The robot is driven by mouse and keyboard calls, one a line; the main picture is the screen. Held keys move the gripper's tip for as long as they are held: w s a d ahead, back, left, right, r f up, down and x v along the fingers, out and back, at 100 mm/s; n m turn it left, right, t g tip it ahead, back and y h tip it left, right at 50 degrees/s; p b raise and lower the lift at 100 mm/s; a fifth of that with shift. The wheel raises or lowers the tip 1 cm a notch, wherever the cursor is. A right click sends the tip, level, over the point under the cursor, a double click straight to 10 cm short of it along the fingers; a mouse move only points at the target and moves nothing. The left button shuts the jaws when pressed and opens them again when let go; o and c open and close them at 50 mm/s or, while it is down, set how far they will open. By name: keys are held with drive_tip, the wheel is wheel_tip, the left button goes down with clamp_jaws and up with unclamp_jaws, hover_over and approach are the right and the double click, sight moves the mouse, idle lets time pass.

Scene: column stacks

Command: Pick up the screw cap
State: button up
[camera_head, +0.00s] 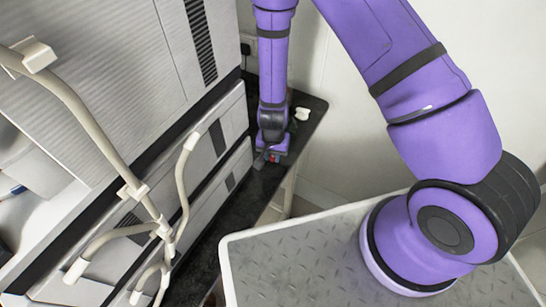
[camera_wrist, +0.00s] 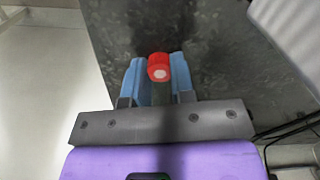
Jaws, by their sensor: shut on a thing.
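The screw cap (camera_wrist: 159,67) is a small red cylinder with a pale round centre. In the wrist view it sits between the two blue fingers of my gripper (camera_wrist: 158,80), which are shut on it. In the head view my gripper (camera_head: 268,158) is low over the dark bench top, and a small bit of red from the cap (camera_head: 273,158) shows at the fingertips. Whether the cap touches the bench top or is held just above it, I cannot tell.
The dark bench top (camera_head: 237,205) is narrow and runs along grey instrument cabinets (camera_head: 110,55) on the left. A small white object (camera_head: 302,113) lies near its far right edge. Pale tubing (camera_head: 110,155) stands in the left foreground. Cables (camera_wrist: 290,130) lie at right in the wrist view.

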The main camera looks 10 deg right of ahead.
sight(273, 156)
idle(0.3)
drive_tip(key=shift+r, duration=5)
